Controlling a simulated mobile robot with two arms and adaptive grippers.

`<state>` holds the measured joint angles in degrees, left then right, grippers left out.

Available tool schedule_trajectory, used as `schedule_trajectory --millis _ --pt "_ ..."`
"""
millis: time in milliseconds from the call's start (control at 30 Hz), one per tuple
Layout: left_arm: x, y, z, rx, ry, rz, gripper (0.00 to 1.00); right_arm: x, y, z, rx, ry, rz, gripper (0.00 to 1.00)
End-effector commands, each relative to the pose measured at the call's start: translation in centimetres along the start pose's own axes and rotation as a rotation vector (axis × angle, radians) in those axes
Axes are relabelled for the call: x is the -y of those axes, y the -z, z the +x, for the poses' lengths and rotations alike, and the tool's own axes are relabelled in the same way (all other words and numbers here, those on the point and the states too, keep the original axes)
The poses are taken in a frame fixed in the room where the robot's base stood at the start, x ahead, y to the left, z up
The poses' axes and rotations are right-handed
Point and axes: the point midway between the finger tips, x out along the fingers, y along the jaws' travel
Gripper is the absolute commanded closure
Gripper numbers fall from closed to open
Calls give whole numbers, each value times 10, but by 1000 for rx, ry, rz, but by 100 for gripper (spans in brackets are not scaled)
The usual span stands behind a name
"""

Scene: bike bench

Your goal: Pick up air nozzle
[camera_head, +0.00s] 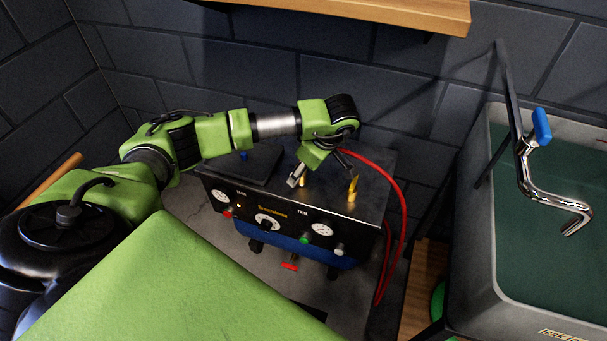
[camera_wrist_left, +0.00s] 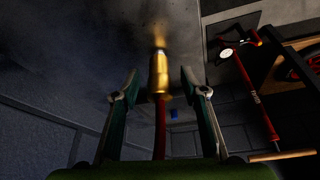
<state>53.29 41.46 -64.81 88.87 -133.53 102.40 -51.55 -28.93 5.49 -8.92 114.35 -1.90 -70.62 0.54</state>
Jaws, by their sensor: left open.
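The air nozzle (camera_wrist_left: 159,76) is a brass cylinder with a red hose (camera_wrist_left: 160,130) running from it in the left wrist view. My left gripper (camera_wrist_left: 155,84) is open, with one finger on either side of the nozzle and a visible gap to each. In the head view my left gripper (camera_head: 322,170) points down over the top of a dark control box (camera_head: 280,223). Brass pieces show near its fingertips, one at the right (camera_head: 352,188) and a smaller one by the left finger; which is the nozzle I cannot tell. My right gripper is not in view.
The box has gauges and knobs on its front. A red hose (camera_head: 397,200) arcs down its right side. A grey sink (camera_head: 478,230) with a chrome tap (camera_head: 540,186) stands at the right. A wooden shelf (camera_head: 400,12) hangs above; a dark tiled wall is behind.

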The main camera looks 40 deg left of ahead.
Motion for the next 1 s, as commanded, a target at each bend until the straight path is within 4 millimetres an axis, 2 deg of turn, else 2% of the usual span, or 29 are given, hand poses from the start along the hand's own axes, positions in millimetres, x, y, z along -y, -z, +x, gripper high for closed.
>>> schedule_trajectory --millis 133,267,300,733,867,1000 --pt "0 0 0 0 0 0 62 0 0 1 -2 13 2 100" --pt "0 0 -1 0 0 0 96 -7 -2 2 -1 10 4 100" --pt "0 0 -1 0 0 0 100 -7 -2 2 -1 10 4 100" --pt "-1 3 -7 -1 -2 0 100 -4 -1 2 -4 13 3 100" --pt "-1 8 -19 0 -3 -1 100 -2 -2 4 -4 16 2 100" --pt "4 12 -41 0 -4 3 100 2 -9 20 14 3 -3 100"
